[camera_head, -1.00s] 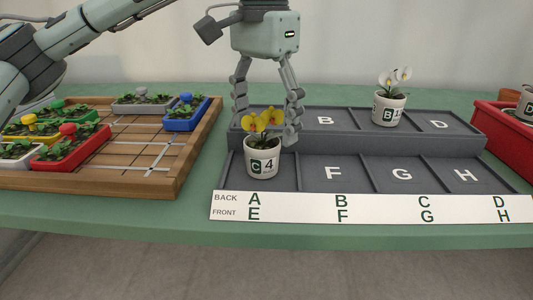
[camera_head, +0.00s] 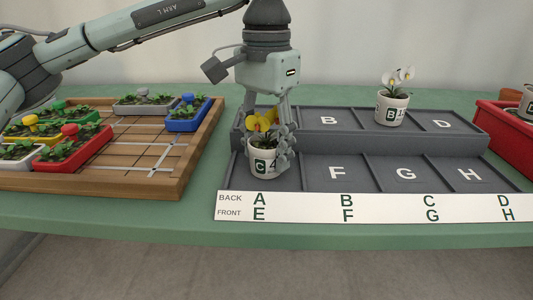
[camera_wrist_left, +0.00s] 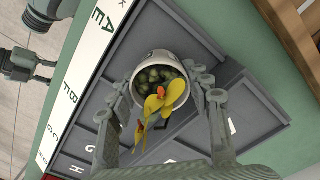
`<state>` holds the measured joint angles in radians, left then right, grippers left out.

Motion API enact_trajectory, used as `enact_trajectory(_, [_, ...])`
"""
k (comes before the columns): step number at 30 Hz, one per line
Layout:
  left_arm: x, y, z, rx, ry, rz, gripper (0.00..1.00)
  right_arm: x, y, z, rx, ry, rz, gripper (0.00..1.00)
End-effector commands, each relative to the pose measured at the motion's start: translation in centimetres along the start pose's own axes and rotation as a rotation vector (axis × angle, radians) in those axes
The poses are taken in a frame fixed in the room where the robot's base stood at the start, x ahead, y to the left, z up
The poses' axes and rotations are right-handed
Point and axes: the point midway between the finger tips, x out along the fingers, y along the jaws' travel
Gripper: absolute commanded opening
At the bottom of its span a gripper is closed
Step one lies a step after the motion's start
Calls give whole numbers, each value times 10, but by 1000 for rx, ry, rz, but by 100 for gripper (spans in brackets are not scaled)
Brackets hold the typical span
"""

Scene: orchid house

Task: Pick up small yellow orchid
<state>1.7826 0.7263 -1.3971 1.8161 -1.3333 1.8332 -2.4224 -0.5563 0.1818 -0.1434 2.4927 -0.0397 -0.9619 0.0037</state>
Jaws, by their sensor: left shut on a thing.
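The small yellow orchid (camera_head: 264,121) has yellow blooms and stands upright in a white pot (camera_head: 258,165) with a dark green label, in the front left compartment of the grey tray. My left gripper (camera_head: 285,152) comes down from above and is shut on this pot. A finger covers the right side of the pot and part of its label. In the left wrist view the yellow flowers (camera_wrist_left: 165,97) and the pot (camera_wrist_left: 152,57) sit between the two fingers (camera_wrist_left: 162,100). I cannot see any gap under the pot.
A white orchid (camera_head: 392,108) stands in the tray's back row. The grey tray (camera_head: 333,184) has empty compartments to the right. A wooden board (camera_head: 160,186) with coloured planters lies left, close beside the tray. A red crate (camera_head: 509,146) stands at the right edge.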

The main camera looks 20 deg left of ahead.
Motion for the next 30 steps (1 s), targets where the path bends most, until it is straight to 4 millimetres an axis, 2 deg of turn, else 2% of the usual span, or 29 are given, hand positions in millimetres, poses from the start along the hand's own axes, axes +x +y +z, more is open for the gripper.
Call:
enact_trajectory(3, [-1,0,0,0,1,0,15,0,1,1,2,-2,2,40])
enact_trajectory(13, [-7,0,-1,0,3,1,15,0,1,2,11,-8,3,40])
enact_trajectory(18, [-28,1,-1,1,5,0,15,-2,3,8,11,-39,8,40])
enact_trajectory(20, [-40,0,-1,0,5,0,15,-3,8,17,3,-77,18,40])
enact_trajectory(21, [-46,2,3,2,5,1,15,-3,10,22,1,-92,21,40])
enact_trajectory(27, [-71,24,45,5,5,-2,15,-2,7,17,2,-71,16,40])
enact_trajectory(30, [-85,34,64,4,6,-3,15,-4,10,21,2,-97,21,40])
